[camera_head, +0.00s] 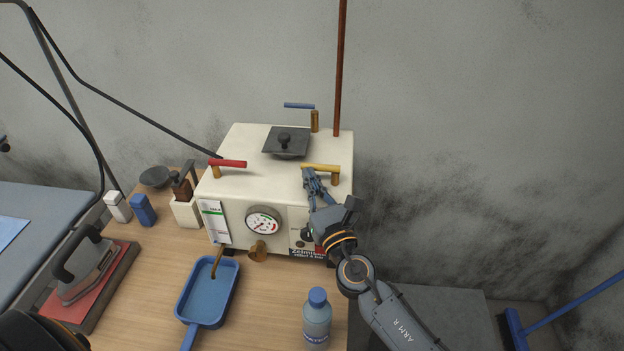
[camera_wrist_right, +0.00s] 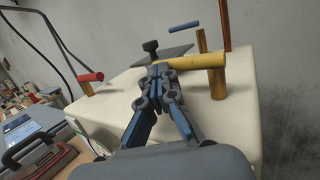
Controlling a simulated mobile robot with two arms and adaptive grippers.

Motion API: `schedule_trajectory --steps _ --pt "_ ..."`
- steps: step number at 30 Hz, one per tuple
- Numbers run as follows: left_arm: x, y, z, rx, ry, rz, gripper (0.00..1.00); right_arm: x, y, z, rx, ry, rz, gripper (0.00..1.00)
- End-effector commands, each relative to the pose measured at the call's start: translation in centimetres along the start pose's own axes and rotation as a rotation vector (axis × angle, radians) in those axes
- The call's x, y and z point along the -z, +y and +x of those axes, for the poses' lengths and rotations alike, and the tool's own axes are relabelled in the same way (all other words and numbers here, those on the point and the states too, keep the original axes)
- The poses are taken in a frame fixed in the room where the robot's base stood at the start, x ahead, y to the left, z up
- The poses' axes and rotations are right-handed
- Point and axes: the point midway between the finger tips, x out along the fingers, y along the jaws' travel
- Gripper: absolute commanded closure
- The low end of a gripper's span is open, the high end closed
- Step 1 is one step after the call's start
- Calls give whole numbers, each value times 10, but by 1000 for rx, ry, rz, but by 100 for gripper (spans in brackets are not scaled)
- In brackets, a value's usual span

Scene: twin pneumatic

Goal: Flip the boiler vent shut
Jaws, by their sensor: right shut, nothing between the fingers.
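The white boiler (camera_head: 240,182) stands at the back of the wooden table, with a gauge on its front. Its top carries a red lever (camera_head: 230,163), a yellow lever (camera_head: 322,167) on a brass post and a blue lever (camera_head: 299,105) behind. I cannot tell which is the vent. My right gripper (camera_head: 308,172) is shut and empty at the free left end of the yellow lever. In the right wrist view the fingertips (camera_wrist_right: 160,72) overlap the end of the yellow lever (camera_wrist_right: 190,61); contact is unclear. My left gripper does not show.
A dark lid (camera_head: 286,141) with a knob sits on the boiler top, behind the fingers. A rust-coloured pipe (camera_head: 341,70) rises at the back right. A blue pan (camera_head: 210,290), a bottle (camera_head: 317,318) and an iron (camera_head: 85,265) stand in front. Grey wall lies behind.

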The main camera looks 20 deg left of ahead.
Motion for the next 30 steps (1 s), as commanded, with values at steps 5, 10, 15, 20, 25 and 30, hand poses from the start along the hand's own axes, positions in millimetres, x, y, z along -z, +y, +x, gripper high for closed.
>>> schedule_trajectory --steps 5,10,15,20,25,30 --pt "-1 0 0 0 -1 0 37 -1 0 0 -1 -1 0 100" --pt "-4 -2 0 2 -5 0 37 0 0 -4 0 -1 1 100" --pt "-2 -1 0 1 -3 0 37 1 0 -30 0 1 1 100" --pt "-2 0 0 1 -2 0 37 1 0 -66 0 2 2 100" --pt "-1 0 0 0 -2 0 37 1 0 -98 0 2 0 100" --pt "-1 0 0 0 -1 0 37 0 0 -116 0 0 1 100"
